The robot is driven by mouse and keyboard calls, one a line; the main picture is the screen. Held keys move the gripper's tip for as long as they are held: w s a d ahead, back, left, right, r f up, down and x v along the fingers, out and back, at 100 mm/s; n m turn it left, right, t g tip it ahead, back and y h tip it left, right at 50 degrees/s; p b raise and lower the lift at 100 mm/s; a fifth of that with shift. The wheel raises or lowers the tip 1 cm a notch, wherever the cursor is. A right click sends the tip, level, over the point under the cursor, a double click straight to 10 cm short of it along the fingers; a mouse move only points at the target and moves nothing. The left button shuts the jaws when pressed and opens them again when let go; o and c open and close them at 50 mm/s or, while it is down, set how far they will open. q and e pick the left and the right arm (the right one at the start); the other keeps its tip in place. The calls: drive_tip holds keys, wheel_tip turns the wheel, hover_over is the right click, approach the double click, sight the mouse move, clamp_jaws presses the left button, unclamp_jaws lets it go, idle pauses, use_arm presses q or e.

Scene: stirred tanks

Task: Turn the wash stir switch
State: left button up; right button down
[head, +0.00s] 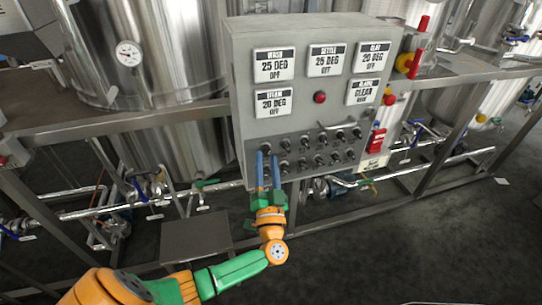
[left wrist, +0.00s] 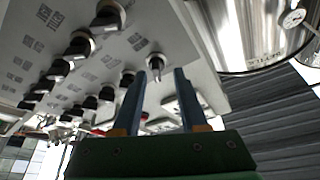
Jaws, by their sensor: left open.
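The grey control box (head: 240,110) carries two rows of small black switches (head: 319,159) under its display plates. The wash plate (head: 273,64) is at its upper left and reads 25 DEG OFF. My left gripper (head: 268,157) is open, its two blue fingers reaching up to the leftmost switches. In the left wrist view, a black switch (left wrist: 156,63) shows between the fingertips (left wrist: 157,72), with a gap on both sides. The small labels are too blurred to tell which switch is the wash stir one. My right gripper is not in view.
Steel tanks (head: 150,45) stand behind the box, one with a round gauge (head: 130,53). A red button (head: 320,97) sits among the plates. A bar handle (head: 337,126) juts above the switches. Frame rails and pipes run below; the dark floor is open at lower right.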

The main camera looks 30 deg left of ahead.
use_arm(q)
drive_tip(key=shift+w+a+r, duration=0.2)
drive_tip(key=shift+w+a, duration=0.2)
drive_tip(key=shift+w, duration=0.55)
drive_tip(key=shift+s, duration=0.1)
drive_tip(key=shift+c, duration=0.7)
clamp_jaws()
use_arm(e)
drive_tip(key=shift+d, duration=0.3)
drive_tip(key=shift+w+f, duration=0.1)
use_arm(q)
drive_tip(key=shift+w+d+n+g+y+b, duration=0.1)
drive_tip(key=shift+n+g+y+b, duration=0.95)
drive_tip(key=shift+n, duration=1.75)
drive_tip(key=shift+w+d+n+g+y+b, duration=0.1)
drive_tip(key=shift+n+g+y+b, duration=0.95)
drive_tip(key=shift+n, duration=1.75)
drive_tip(key=shift+d+n+g+y+b, duration=0.1)
drive_tip(key=shift+n+g+y+b, duration=0.95)
drive_tip(key=shift+n, duration=1.75)
use_arm(e)
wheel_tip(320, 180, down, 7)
drive_tip(key=shift+b, duration=0.3)
use_arm(q)
drive_tip(key=shift+n+h, duration=0.35)
drive_tip(key=shift+n, duration=0.05)
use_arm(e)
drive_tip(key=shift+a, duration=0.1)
